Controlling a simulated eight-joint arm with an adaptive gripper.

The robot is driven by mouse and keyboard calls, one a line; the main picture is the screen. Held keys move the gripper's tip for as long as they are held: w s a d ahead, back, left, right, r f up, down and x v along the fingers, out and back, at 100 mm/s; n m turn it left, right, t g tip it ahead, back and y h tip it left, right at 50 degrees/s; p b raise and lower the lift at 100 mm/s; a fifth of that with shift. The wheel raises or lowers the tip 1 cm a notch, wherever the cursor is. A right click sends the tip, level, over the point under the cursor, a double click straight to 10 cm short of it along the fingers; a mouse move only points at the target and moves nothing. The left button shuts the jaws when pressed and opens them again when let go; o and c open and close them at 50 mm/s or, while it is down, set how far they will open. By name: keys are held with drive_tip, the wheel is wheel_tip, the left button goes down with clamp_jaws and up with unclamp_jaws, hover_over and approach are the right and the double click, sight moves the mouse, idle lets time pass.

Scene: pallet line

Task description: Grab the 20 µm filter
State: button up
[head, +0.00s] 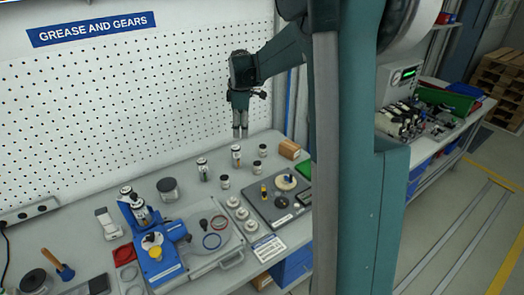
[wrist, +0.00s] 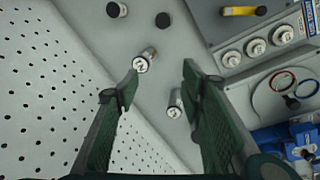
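No label reading 20 µm is legible, so I cannot tell which item is the filter. Two small cylinders with white marked tops stand on the bench: one (wrist: 145,60) beside the left fingertip in the wrist view, another (wrist: 175,102) between the fingers, partly beside the right one. In the head view they appear as a bottle (head: 236,152) below my gripper and a bottle (head: 202,168) to its left. Three round white labelled discs, one of them here (wrist: 257,46), lie in a row at upper right. My gripper (wrist: 160,72) is open and empty, above the bench, fingers pointing down.
Two dark-topped jars (wrist: 163,19) (wrist: 116,8) stand farther along the bench. A pegboard (head: 150,90) rises behind it. A grey panel (head: 283,205), blue device (head: 158,250) and wooden block (head: 290,149) share the bench. Bare bench surrounds the small jars.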

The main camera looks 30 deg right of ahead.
drive_tip(key=w+d+f+n+g+p, duration=0.1)
drive_tip(key=w+d+f+n, duration=0.1)
drive_tip(key=w+d+f, duration=0.6)
drive_tip(key=n+g+p, duration=0.1)
drive_tip(key=n+p, duration=0.1)
drive_tip(key=n, duration=0.1)
hover_over(263, 146)
drive_tip(key=shift+y, duration=0.3)
drive_tip(key=f, duration=0.7)
drive_tip(key=shift+a+f, duration=0.35)
drive_tip(key=shift+f, duration=0.05)
drive_tip(key=shift+w+d+f, duration=0.15)
drive_tip(key=shift+d+f, duration=0.2)
drive_tip(key=shift+f, duration=0.15)
drive_tip(key=shift+f, duration=0.1)
drive_tip(key=shift+f, duration=1.2)
drive_tip(key=shift+f, duration=0.1)
drive_tip(key=shift+f, duration=2.5)
drive_tip(key=shift+c, duration=0.3)
